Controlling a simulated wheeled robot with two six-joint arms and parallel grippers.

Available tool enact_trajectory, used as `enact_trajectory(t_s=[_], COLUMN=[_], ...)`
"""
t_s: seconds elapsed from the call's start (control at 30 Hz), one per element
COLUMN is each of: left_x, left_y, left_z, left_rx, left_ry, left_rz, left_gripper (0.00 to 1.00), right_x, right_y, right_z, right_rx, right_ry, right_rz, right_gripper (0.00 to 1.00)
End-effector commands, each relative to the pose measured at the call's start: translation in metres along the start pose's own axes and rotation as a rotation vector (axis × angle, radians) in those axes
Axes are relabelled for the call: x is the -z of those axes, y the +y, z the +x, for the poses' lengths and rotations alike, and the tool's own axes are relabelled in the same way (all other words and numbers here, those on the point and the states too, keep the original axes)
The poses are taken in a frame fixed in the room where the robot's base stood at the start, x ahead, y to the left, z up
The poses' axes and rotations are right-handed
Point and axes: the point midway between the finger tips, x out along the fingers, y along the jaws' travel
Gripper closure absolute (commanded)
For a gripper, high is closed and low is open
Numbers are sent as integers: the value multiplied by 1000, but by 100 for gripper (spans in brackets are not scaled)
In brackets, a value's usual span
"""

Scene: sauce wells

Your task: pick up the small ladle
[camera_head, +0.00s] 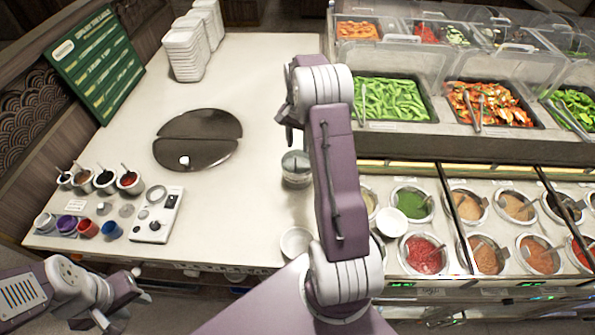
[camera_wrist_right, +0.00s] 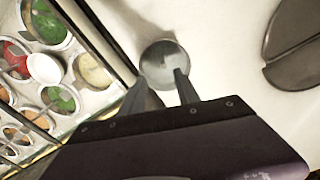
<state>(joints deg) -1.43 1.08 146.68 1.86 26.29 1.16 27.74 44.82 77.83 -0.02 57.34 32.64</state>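A round grey metal container (camera_head: 296,168) stands on the white counter left of the sauce wells. In the right wrist view it is the round metal vessel (camera_wrist_right: 160,58) just beyond the fingertips. I cannot make out a separate small ladle there. In the head view the right arm hides part of the counter and wells. My left gripper (camera_head: 122,300) hangs low at the left, off the counter's front edge; its finger opening is unclear.
Sauce wells (camera_head: 424,252) with utensils fill the right, below food trays (camera_head: 390,98). A white bowl (camera_head: 297,241) is at the counter's front. A dark round board (camera_head: 205,125), small cups (camera_head: 104,182) and a white device (camera_head: 157,215) are left.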

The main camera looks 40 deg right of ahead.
Motion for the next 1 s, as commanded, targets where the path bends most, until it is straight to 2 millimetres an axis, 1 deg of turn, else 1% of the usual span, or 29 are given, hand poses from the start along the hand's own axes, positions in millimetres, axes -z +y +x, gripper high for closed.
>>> enact_trajectory(t_s=[0.1, 0.2, 0.33, 0.4, 0.53, 0.63, 0.73, 0.9, 0.97, 1.0], left_x=[1, 1, 1, 1, 3, 3, 3, 3, 3, 3], left_y=[0, 0, 0, 0, 0, 0, 0, 0, 0, 0], left_z=[-6, -8, -9, -13, -26, -27, -27, -26, -26, -26], left_rx=[0, 0, 0, 0, 0, 0, 0, 0, 0, 0], left_ry=[0, 0, 0, 0, 0, 0, 0, 0, 0, 0], left_rz=[0, 0, 0, 0, 0, 0, 0, 0, 0, 0], left_gripper=[64, 64, 64, 64, 64, 64, 64, 64, 64, 64], right_x=[-2, -2, -1, -2, -4, -3, -2, -2, -2, -2], right_y=[0, 0, -1, -2, -6, -6, -6, -6, -6, -6], right_z=[19, 31, 36, 42, 64, 81, 87, 87, 87, 87], right_rx=[-4, -2, -1, -2, -3, -2, 0, 0, 0, 0], right_ry=[-6, -3, -1, -3, -5, -4, -1, 0, 0, 0], right_rz=[-2, -3, -4, -4, -5, -5, -4, -4, -4, -4], right_gripper=[62, 62, 62, 62, 62, 62, 62, 62, 78, 89])
